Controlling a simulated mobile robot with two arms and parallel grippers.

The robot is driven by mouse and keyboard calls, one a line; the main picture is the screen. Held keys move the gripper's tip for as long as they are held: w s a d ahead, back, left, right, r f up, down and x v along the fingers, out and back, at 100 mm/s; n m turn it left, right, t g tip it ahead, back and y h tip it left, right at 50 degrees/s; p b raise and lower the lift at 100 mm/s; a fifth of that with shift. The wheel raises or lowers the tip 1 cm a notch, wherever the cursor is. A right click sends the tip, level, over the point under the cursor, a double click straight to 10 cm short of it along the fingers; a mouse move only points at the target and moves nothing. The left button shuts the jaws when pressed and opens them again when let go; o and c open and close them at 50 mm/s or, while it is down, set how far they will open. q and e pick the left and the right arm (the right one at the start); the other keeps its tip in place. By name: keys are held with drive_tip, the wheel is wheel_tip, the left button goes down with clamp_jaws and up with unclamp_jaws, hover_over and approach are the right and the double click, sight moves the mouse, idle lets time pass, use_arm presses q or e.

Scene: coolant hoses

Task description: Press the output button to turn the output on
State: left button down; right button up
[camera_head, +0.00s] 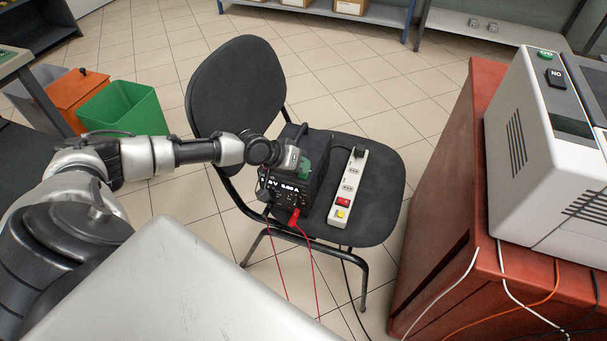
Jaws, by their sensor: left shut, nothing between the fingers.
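A black power supply (315,150) stands on the seat of a black chair. Its front panel (283,196) faces me, with a lit white readout (284,188) that seems to show 0.00 A. Red and black leads plug into the lower front. The output button is too small to pick out on the panel. My left gripper (299,163) is shut and empty, at the upper front of the power supply and just above the readout. It hides part of the case. I cannot tell whether it touches. My right gripper is out of view.
A white power strip (349,187) with a red switch lies on the chair (385,200), right of the power supply. A red cabinet (440,190) carries a white-grey machine (545,130) at right. Green (125,108) and orange bins stand at left. Cables hang before the chair.

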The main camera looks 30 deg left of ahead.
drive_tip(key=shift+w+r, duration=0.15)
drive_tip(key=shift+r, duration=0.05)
use_arm(q)
drive_tip(key=shift+f, duration=0.15)
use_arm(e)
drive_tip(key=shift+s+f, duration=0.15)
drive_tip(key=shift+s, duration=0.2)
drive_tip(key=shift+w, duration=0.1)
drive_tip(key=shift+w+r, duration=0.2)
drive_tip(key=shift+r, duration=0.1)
use_arm(q)
drive_tip(key=shift+r+p, duration=0.45)
drive_tip(key=shift+p, duration=0.05)
drive_tip(key=shift+r, duration=0.1)
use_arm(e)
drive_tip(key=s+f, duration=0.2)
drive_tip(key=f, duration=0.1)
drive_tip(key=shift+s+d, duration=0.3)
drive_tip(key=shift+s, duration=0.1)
